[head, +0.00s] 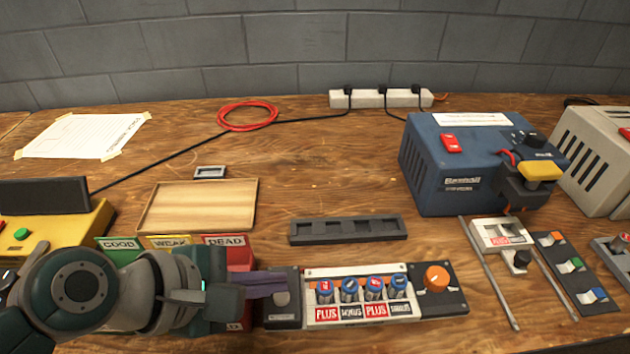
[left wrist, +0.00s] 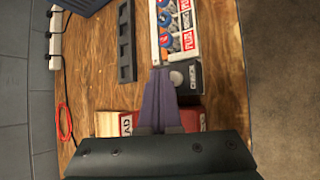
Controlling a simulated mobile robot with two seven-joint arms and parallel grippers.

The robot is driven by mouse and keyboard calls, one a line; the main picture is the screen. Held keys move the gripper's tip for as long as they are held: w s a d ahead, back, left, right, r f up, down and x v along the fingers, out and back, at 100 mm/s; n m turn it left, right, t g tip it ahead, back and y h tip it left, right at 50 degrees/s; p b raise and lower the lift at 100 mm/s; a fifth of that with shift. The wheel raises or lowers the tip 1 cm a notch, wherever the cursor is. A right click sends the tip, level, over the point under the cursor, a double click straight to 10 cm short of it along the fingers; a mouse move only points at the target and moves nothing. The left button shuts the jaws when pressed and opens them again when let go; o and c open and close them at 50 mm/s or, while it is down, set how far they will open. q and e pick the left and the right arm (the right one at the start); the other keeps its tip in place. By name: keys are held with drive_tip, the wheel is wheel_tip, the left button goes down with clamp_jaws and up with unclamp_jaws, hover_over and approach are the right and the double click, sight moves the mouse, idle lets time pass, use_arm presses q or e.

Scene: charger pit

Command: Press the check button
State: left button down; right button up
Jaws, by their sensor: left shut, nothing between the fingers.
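A black module (head: 283,318) with a round grey button (head: 282,298) stands at the left end of the battery holder (head: 352,272). In the left wrist view the button (left wrist: 176,78) is pale, with a small label beside it that I cannot read. My left gripper (head: 288,279) has its purple fingers shut and empty. In the left wrist view the fingertips (left wrist: 160,72) lie just beside the button, not covering it. I cannot tell their height above the module or any contact. My right gripper is not in view.
Red, yellow and green bins are partly behind my left arm. A wooden tray (head: 198,207) and dark slotted rack (head: 347,230) lie behind. A blue charger (head: 425,165) stands right.

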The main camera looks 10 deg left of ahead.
sight(274, 303)
use_arm(q)
drive_tip(key=shift+f, duration=0.4)
drive_tip(key=shift+f+b, duration=0.4)
idle(0.7)
idle(0.3)
drive_tip(key=shift+r+p, duration=0.85)
drive_tip(key=shift+p, duration=0.2)
wheel_tip(274, 303, up, 5)
drive_tip(key=p, duration=0.5)
